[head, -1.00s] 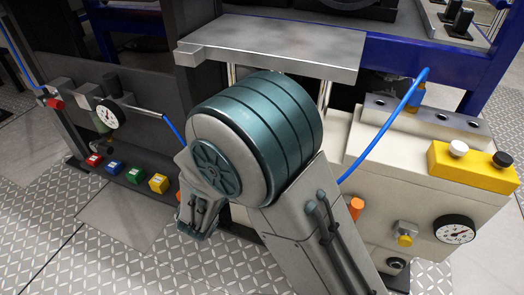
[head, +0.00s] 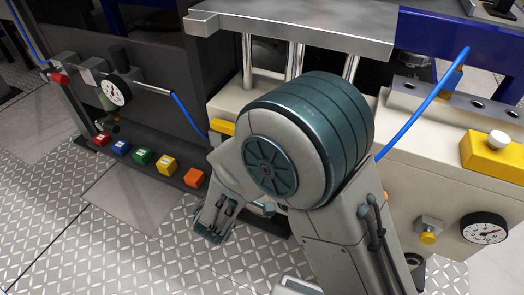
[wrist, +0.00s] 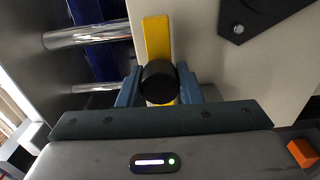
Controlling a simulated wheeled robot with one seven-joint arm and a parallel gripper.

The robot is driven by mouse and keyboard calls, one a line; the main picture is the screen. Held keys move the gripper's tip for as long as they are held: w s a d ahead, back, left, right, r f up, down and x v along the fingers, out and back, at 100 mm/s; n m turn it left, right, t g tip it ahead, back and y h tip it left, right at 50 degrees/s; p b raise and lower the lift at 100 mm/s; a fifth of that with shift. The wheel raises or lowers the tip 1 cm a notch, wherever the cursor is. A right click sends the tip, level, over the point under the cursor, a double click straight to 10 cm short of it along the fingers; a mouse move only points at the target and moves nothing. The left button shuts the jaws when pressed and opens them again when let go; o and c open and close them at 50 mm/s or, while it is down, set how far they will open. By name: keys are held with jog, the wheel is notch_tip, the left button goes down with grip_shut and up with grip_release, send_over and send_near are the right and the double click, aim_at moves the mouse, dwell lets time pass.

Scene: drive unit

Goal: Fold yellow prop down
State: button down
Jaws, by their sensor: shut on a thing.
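The yellow prop (wrist: 157,38) is a flat bar in the wrist view, standing lengthwise in the picture against a pale panel. A round black knob (wrist: 158,82) sits on its lower part. My gripper (wrist: 158,88) is shut on this knob, one blue-grey finger on each side. The prop's lower end is partly hidden by the knob and my gripper. In the head view a short yellow piece (head: 222,128), probably the prop's end, shows left of my arm. My arm hides my gripper there.
A grey metal plate (head: 300,27) rests above shiny rods (head: 247,65) over the cream housing (head: 450,150). A blue hose (head: 425,105) arches on the right. Coloured blocks, including a yellow one (head: 166,164), line the floor strip at left. Patterned floor is open at lower left.

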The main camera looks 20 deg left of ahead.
jog(key=shift+f, duration=0.1)
jog(key=c, duration=1)
grip_release()
jog(key=s+p, duration=0.1)
jog(key=s, duration=0.3)
jog(key=s+p, duration=0.1)
jog(key=s, duration=0.4)
jog(key=s+p, duration=0.1)
jog(key=s, duration=0.3)
jog(key=shift+s+a, duration=0.3)
jog(key=shift+s, duration=0.1)
